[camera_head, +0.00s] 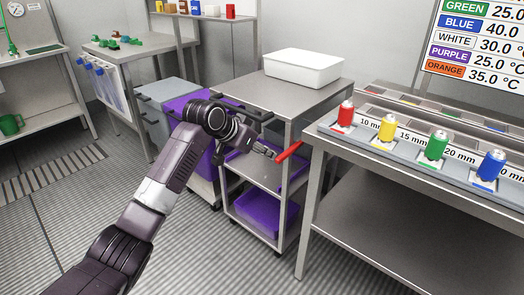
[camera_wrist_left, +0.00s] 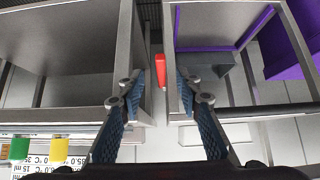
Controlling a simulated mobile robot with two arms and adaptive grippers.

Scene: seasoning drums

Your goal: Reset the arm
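My left arm comes in from the lower left of the head view, and its gripper (camera_head: 266,150) is in front of the metal cart, beside the worktable's left end. In the wrist view the two blue-padded fingers (camera_wrist_left: 160,105) are apart with nothing held between them. A red bar (camera_head: 289,151) shows just past the fingertips in the head view. It also shows beyond the finger gap in the wrist view (camera_wrist_left: 160,68); what it is fixed to is unclear. My right gripper is not in view.
The worktable on the right carries a red can (camera_head: 345,114), a yellow can (camera_head: 388,128), a green can (camera_head: 436,145) and a blue can (camera_head: 490,165). The cart (camera_head: 262,92) holds a white bin (camera_head: 303,69) and purple trays (camera_head: 266,217). Grey and purple bins stand left of it.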

